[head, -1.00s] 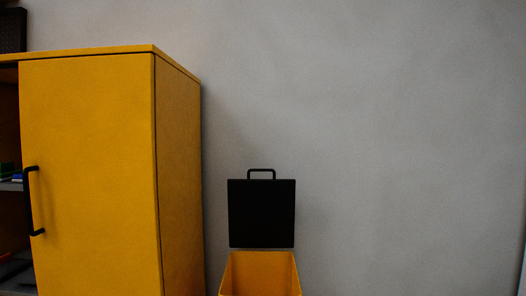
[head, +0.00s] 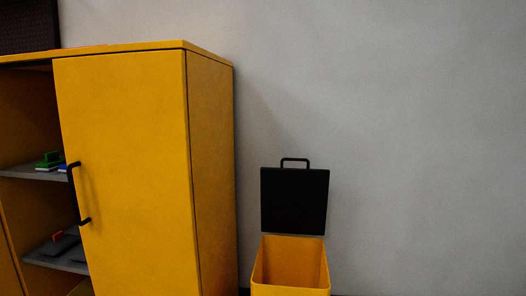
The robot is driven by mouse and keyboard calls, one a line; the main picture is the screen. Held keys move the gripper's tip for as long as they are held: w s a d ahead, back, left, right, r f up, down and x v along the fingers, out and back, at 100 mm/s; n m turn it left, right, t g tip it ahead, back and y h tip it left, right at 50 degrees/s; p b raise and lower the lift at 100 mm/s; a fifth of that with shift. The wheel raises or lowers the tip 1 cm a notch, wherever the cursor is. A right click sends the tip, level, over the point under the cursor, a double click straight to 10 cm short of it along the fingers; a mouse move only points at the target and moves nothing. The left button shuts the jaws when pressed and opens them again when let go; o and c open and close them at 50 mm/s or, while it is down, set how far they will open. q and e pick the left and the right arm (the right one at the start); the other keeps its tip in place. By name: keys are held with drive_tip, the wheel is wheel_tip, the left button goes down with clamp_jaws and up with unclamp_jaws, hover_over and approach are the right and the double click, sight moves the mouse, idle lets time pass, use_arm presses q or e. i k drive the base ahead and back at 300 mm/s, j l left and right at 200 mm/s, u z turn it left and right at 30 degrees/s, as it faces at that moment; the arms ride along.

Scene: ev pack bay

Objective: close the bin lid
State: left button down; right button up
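A yellow bin (head: 291,290) stands on the floor against the grey wall, low and right of the middle in the head view. Its black lid (head: 294,201) stands upright at the back of the bin, so the bin is open. A black loop handle (head: 295,161) sits on the lid's top edge. The inside of the bin shows yellow and looks empty as far as I can see. The bin's lower part is cut off by the frame. Neither of my grippers is in view.
A tall yellow cabinet (head: 125,170) stands left of the bin with a narrow gap. Its door has a black handle (head: 79,194). Shelves (head: 30,172) at its left hold small items. A dark panel (head: 28,27) hangs at upper left. Right of the bin is bare wall.

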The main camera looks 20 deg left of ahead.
sight(294, 201)
drive_tip(key=i+l+u, duration=0.35)
drive_tip(key=i, duration=0.15)
drive_tip(key=i+l+u, duration=0.35)
drive_tip(key=i, duration=0.15)
